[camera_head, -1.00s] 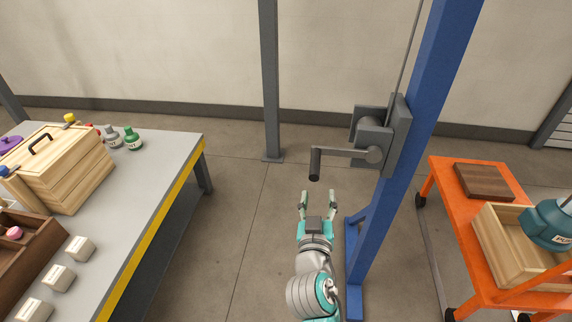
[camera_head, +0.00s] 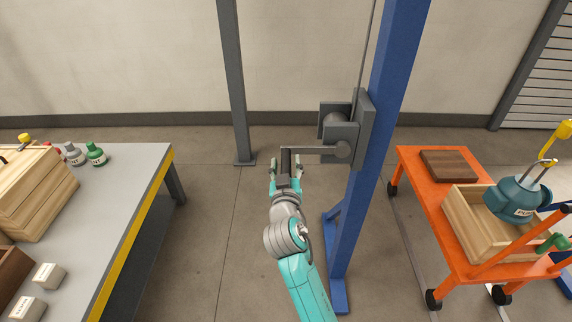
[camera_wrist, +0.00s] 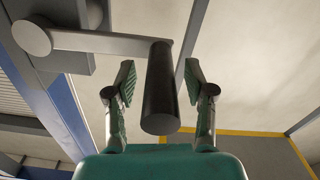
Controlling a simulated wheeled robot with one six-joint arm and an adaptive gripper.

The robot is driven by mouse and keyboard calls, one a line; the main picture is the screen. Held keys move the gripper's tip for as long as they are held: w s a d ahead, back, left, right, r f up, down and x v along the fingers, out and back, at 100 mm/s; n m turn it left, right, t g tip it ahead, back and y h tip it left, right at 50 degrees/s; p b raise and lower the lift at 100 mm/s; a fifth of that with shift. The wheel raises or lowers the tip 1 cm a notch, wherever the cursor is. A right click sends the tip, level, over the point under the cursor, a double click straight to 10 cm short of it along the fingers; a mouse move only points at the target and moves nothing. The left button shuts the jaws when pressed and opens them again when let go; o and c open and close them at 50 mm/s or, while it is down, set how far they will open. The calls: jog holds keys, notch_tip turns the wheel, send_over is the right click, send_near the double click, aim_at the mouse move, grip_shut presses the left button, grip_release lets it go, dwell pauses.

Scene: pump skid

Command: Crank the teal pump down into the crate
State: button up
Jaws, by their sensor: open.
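The teal pump (camera_head: 517,200) hangs from a yellow hook over the wooden crate (camera_head: 468,232) on the orange cart at the right. The pump's lower part seems to be at or just inside the crate's rim; I cannot tell exactly. The winch (camera_head: 345,130) is on the blue post, and its crank arm points left to a dark grip. My gripper (camera_head: 286,165) is open at that crank handle (camera_head: 286,160). In the wrist view the black crank handle (camera_wrist: 161,90) stands between the two open fingers (camera_wrist: 160,88), with gaps showing on both sides.
The orange cart (camera_head: 408,165) also carries a dark wooden board (camera_head: 449,165). The blue post (camera_head: 382,110) stands right of my arm. A grey table (camera_head: 135,165) with bottles and boxes is at the left. The floor between is clear.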

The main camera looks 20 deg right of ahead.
jog(key=shift+w, duration=0.1)
grip_shut()
jog(key=shift+f, duration=0.1)
